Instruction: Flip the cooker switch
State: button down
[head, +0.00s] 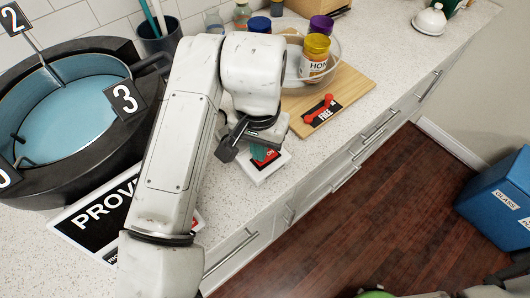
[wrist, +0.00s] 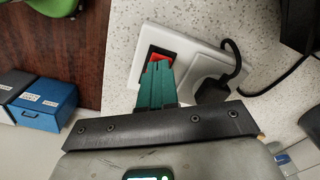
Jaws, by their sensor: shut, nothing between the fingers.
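The cooker switch is a red rocker (wrist: 161,54) on a white wall-style plate (wrist: 190,45) that lies along the counter edge in the wrist view. The white plate (head: 262,176) and a bit of the red switch (head: 272,155) also show in the head view, partly hidden by my gripper. My gripper (wrist: 157,68) has its teal fingers shut together and empty. The fingertips lie over the lower part of the red rocker in the wrist view; I cannot tell whether they touch it. In the head view my gripper (head: 262,153) is right at the plate.
A black plug (wrist: 214,86) with a cable sits in the plate beside the switch. A dark round basin (head: 35,185) stands left. Blue bins (head: 500,195) stand on the floor at right.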

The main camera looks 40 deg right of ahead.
jog(key=shift+f+b, duration=0.35)
jog(key=shift+f, duration=0.25)
dwell(0.3)
jog(key=shift+r+p, duration=3.1)
jog(key=shift+r, duration=0.5)
jog(key=shift+f, duration=0.1)
